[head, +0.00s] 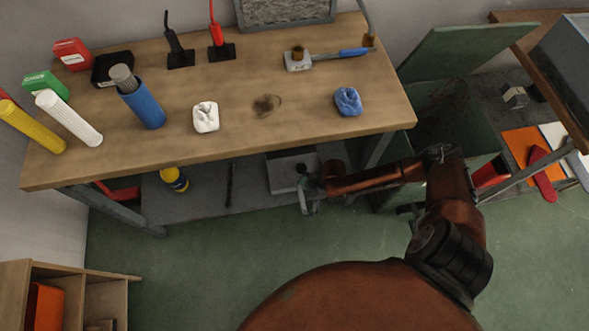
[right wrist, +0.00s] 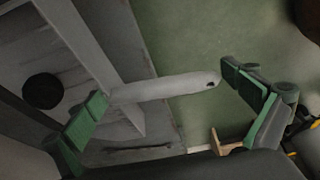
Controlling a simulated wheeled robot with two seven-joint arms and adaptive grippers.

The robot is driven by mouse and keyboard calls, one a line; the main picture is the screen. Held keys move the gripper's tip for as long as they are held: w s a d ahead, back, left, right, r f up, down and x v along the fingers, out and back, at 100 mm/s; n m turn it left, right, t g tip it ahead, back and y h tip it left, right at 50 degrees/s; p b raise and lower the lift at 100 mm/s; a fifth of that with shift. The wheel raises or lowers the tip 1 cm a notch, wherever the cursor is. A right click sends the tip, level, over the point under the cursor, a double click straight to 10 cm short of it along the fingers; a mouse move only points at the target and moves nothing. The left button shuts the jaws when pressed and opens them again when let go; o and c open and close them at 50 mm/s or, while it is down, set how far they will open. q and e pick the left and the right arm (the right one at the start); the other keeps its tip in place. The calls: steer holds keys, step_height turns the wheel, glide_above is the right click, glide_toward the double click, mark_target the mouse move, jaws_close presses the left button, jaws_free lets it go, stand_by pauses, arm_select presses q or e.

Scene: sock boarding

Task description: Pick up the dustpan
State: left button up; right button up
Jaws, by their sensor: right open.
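The grey dustpan (head: 283,178) lies on the lower shelf under the workbench, partly hidden by my right gripper in the head view. In the right wrist view its pale handle (right wrist: 150,90) has a small dark hole near the end and lies across the gap between the fingers. My right gripper (head: 309,203) is at the shelf's front edge by the dustpan. My left gripper is out of view.
The workbench top (head: 230,150) overhangs the lower shelf (head: 207,203). A yellow-and-black bottle (head: 174,179) and a thin dark rod (head: 229,185) sit on the shelf to the left. A green bin (head: 460,115) stands right of the bench. The green floor in front is clear.

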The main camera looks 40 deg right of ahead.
steer(key=c, duration=1.1)
steer(key=shift+r, duration=0.15)
